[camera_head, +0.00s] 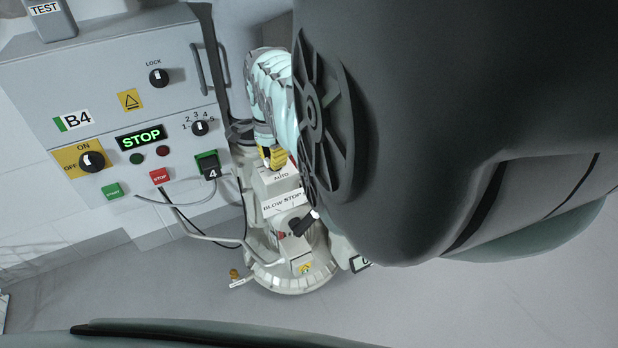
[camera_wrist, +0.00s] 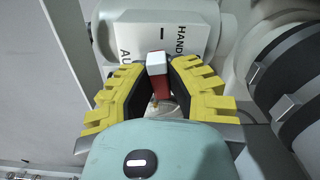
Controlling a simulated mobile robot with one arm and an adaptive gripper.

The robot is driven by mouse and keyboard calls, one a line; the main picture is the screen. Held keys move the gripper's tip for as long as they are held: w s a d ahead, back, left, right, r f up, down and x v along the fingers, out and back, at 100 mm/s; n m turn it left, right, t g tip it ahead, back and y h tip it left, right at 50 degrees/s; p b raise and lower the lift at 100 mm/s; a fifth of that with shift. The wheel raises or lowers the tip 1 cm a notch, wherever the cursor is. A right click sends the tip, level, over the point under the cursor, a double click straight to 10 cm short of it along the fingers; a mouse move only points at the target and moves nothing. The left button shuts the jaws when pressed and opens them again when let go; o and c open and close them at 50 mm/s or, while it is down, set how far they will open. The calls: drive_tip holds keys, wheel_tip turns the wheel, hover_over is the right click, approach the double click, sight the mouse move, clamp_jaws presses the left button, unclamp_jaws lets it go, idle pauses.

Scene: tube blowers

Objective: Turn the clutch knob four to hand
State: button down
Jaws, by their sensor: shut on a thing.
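My gripper (camera_head: 272,158) has its yellow fingers at the label plate on top of the pale machine (camera_head: 292,277). In the wrist view, my gripper (camera_wrist: 160,70) is shut on the clutch knob (camera_wrist: 160,82), a red lever with a white end. The white end points at a short black mark on the white plate (camera_wrist: 153,40). HAND is printed right of the mark and AU, part of AUTO, left of it. In the head view my fingers hide the knob, and only AUTO is readable.
A grey cabinet (camera_head: 118,55) marked B4 stands at the left, with several knobs and a green STOP display (camera_head: 140,137). A BLOW STOP label and a black handle (camera_head: 301,223) are on the machine below my gripper. A grey bar (camera_head: 195,235) and cables run beside it.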

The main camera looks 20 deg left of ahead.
drive_tip(key=shift+f+m, duration=0.1)
drive_tip(key=shift+m, duration=0.9)
drive_tip(key=c, duration=0.9)
unclamp_jaws()
drive_tip(key=shift+c, duration=0.2)
drive_tip(key=shift+w+r, duration=0.15)
drive_tip(key=shift+r, duration=2.85)
drive_tip(key=shift+d+r, duration=0.1)
drive_tip(key=shift+r, duration=0.75)
